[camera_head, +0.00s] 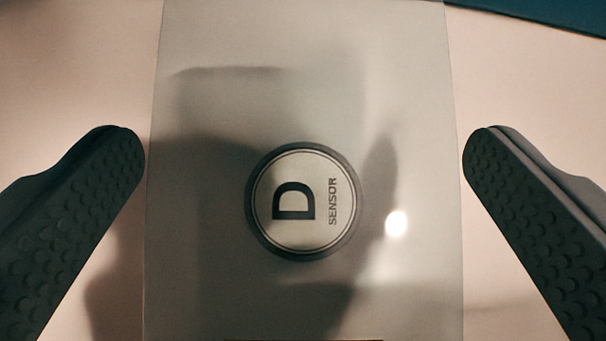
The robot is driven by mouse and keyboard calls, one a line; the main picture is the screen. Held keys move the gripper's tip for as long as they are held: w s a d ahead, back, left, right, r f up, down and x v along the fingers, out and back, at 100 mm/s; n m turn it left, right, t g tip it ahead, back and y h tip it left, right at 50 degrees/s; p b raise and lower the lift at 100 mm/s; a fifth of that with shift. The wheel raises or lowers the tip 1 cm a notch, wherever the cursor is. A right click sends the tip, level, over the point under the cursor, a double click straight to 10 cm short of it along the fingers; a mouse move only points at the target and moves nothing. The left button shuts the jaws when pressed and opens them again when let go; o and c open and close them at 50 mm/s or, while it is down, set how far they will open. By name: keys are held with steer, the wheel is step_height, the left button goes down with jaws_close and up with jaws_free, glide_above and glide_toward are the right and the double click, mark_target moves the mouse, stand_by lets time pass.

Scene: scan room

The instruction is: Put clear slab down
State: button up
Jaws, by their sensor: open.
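The clear slab (300,110) is a translucent greyish plate in the middle of the view. It runs out of the frame at the top and bottom. A round disc (303,201) with a dark rim, marked "D SENSOR" and turned sideways, shows at its middle; I cannot tell whether it is on the slab or beneath it. My gripper (304,155) is open, with one dark, studded finger on each side of the slab. Each fingertip is slightly apart from the slab's side edge in the picture. Nothing is held between the fingers.
A pale surface (80,70) lies around the slab and looks clear on both sides. A dark teal edge (545,12) crosses the top right corner. A bright light reflection and soft shadows fall across the slab.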

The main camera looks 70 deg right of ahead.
steer(key=v, duration=1.1)
steer(key=shift+a+r, duration=0.25)
steer(key=shift+a, duration=0.05)
steer(key=s+d+r+n+t, duration=0.1)
steer(key=s+d+r+t, duration=0.2)
steer(key=r+t, duration=0.3)
steer(key=s+d+r+n+t, duration=0.1)
steer(key=s+d+r+t, duration=0.25)
steer(key=r, duration=0.45)
steer(key=s+d+r+n+t, duration=0.1)
steer(key=s+d+r+t, duration=0.1)
steer(key=d+r+t, duration=0.4)
steer(key=s+a+n+t+y, duration=0.2)
steer(key=s+a+n+y, duration=0.3)
steer(key=s+n+y, duration=0.3)
steer(key=s+f+n+g, duration=0.2)
steer(key=s+f+g, duration=0.1)
steer(key=s+f, duration=0.7)
steer(key=shift+d+f+g, duration=0.2)
steer(key=shift+f+g, duration=0.15)
